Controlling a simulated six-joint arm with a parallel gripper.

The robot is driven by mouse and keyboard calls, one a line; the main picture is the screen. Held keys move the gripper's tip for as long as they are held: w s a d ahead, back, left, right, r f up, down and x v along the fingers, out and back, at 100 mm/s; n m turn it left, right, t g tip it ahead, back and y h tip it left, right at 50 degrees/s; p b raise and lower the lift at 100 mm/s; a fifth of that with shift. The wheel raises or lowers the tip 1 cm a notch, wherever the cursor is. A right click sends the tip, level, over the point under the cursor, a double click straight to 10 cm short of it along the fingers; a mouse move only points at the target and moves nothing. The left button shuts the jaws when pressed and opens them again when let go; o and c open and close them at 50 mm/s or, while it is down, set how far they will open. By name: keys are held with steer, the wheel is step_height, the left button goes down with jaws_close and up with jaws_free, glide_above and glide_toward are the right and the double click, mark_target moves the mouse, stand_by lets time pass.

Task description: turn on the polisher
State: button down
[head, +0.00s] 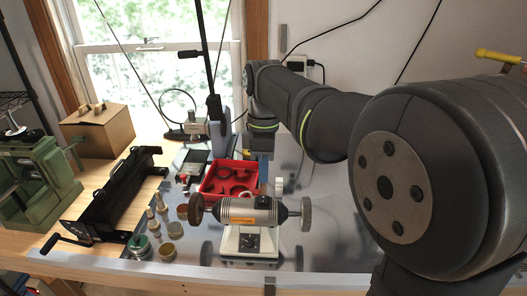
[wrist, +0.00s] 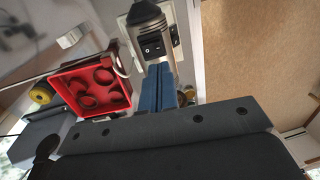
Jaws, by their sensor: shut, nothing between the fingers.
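The polisher is a silver bench machine (head: 240,212) with an orange label, a brown wheel at its left end and a grey wheel at its right. Its white base carries a dark switch plate (head: 249,243) facing the front. In the wrist view the polisher (wrist: 147,17) is at the top, with the switch plate (wrist: 152,46) just beyond the fingertips. My gripper (wrist: 158,72) has blue fingers that are shut and empty, pointing toward the plate. I cannot tell whether they touch it. In the head view the fingers are hard to make out.
A red tray (head: 208,190) with round recesses stands behind and left of the polisher; it also shows in the wrist view (wrist: 88,72). Small jars (head: 176,230) stand to the left. A black long tool (head: 115,190) and a green machine (head: 42,180) are further left.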

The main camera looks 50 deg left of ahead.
mark_target(263, 202)
steer(key=f, duration=0.5)
steer(key=shift+s+d+f, duration=0.25)
steer(key=shift+f, duration=0.15)
